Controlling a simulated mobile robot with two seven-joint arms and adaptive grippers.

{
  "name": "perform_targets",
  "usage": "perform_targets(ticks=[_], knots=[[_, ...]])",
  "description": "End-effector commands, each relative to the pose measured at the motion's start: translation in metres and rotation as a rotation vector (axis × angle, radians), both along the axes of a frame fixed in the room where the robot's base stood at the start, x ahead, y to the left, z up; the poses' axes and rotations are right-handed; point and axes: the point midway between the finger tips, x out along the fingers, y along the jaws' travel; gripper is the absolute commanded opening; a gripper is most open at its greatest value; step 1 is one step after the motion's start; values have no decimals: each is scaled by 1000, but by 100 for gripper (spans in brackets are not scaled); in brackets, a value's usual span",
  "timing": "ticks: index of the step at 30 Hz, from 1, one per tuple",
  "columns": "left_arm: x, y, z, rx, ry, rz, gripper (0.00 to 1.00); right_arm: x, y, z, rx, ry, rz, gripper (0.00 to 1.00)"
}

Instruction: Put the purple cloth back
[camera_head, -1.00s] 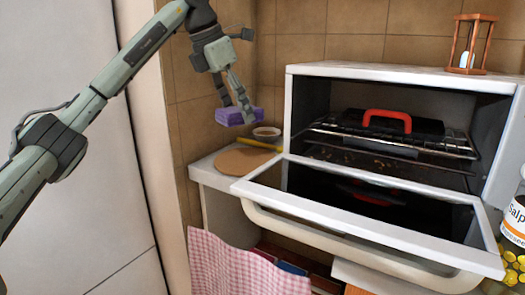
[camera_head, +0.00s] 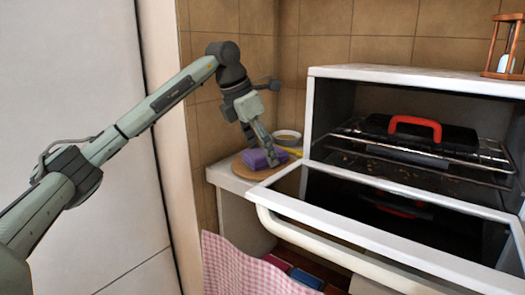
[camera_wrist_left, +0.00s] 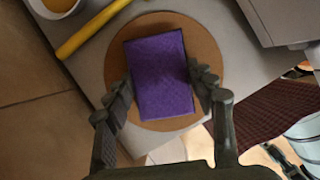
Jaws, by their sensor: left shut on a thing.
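The purple cloth (camera_head: 256,158) is a folded block at the left end of the counter, over a round tan board (camera_head: 238,168). In the left wrist view the cloth (camera_wrist_left: 160,72) lies between my fingers, with the round board (camera_wrist_left: 211,56) directly below it. My left gripper (camera_head: 262,150) is shut on the cloth, holding its near part from both sides; the fingers also show in the left wrist view (camera_wrist_left: 160,92). I cannot tell whether the cloth touches the board. My right gripper is not in view.
A small bowl (camera_head: 288,136) and a yellow stick (camera_head: 291,151) lie behind the board. The oven's open door (camera_head: 370,226) juts out just right of it. A pink checked towel (camera_head: 245,270) hangs below. An hourglass (camera_head: 504,48) stands on the oven.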

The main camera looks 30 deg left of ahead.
Motion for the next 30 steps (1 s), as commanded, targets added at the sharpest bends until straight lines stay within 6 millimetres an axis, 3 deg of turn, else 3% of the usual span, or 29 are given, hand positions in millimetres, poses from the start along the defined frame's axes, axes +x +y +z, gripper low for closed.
perform_targets(ticks=[9, 10, 15, 24, 30], knots=[[0, 0, -3, 0, -2, 0, 28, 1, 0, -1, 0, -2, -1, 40], [0, 0, -3, 0, -2, 0, 56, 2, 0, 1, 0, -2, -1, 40], [0, 0, -2, 0, -2, 0, 76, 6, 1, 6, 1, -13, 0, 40], [0, 0, 0, 0, -2, 0, 76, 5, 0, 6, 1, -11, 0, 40], [-6, 4, 21, -1, -7, 1, 76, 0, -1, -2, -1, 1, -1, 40]])
